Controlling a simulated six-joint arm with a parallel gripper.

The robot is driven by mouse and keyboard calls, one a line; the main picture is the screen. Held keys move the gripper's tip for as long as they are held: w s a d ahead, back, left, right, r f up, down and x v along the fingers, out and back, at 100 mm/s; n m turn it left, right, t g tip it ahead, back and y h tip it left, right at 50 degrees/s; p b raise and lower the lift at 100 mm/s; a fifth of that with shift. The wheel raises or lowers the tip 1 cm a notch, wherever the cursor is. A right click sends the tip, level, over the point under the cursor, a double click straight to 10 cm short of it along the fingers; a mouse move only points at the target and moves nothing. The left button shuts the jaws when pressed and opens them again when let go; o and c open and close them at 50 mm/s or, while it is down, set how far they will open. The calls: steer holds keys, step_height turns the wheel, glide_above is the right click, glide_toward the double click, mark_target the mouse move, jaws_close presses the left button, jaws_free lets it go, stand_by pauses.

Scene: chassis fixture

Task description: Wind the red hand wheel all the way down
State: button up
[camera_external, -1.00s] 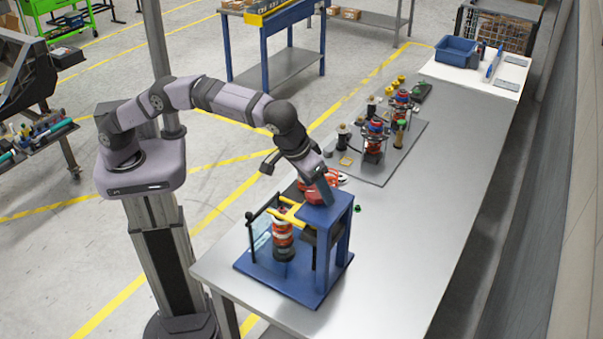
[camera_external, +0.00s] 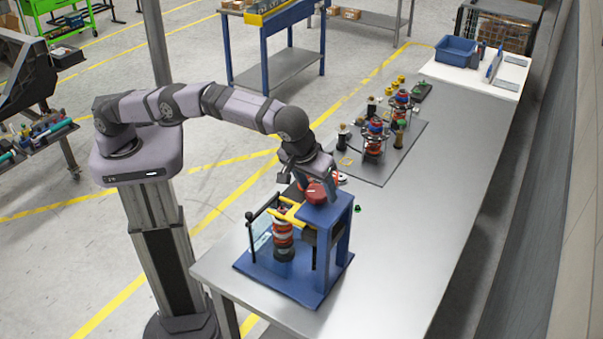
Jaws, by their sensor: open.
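The red hand wheel (camera_external: 316,194) sits on top of the blue press fixture (camera_external: 342,243) near the front end of the long table. Yellow arms (camera_external: 288,214) reach out from the fixture above a red, white and dark stacked part (camera_external: 283,240). My gripper (camera_external: 318,184) is at the wheel, coming down over it from behind and the left. Its fingers are open and small in this view. I cannot tell whether they touch the wheel. The wheel's far side is partly hidden by the gripper.
A grey plate (camera_external: 385,150) with several coil assemblies lies further back on the table. A blue bin (camera_external: 455,51) stands at the far end. A clear panel (camera_external: 262,236) stands at the fixture's left. The table's right side is clear.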

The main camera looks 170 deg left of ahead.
steer(key=c, duration=1)
steer(key=shift+o, duration=0.2)
steer(key=shift+f+b, duration=0.1)
steer(key=shift+b, duration=0.4)
